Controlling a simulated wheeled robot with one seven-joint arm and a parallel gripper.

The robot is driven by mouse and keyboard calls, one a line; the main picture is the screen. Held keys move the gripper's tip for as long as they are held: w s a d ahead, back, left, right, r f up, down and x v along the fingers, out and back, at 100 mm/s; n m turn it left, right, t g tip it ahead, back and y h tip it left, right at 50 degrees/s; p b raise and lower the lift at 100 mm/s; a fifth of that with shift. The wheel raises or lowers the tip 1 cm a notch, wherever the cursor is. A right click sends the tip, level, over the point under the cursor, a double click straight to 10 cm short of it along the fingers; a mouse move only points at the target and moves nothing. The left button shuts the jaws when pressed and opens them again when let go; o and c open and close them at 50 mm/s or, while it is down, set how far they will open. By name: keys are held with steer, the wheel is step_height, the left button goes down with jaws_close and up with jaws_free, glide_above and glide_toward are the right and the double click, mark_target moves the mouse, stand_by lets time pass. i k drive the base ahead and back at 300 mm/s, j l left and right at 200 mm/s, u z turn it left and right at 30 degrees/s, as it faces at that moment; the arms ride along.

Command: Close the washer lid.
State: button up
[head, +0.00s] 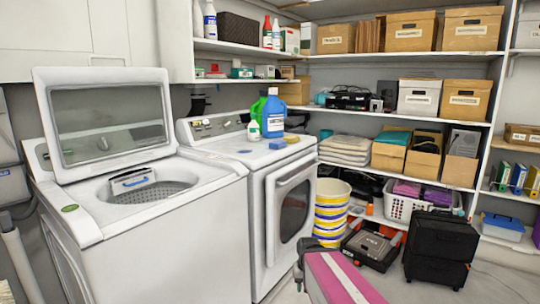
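The white top-loading washer (165,245) stands at the left in the head view. Its lid (107,122) is up, tilted back a little past upright, with a dark glass window facing me. My gripper is not in view.
A white front-loading dryer (284,215) stands right of the washer, with bottles (273,115) on top. Storage shelves (395,118) line the back. Striped buckets (331,212), black drawers (440,248) and a pink-and-grey object (343,280) take up floor room at the right.

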mark_target(46, 79)
steer(key=u, duration=0.4)
steer(key=k+j+u, duration=0.1)
steer(key=j+u, duration=0.2)
steer(key=k+j+u, duration=0.1)
steer(key=j+u, duration=0.55)
steer(key=k+j, duration=0.05)
steer(key=j, duration=0.05)
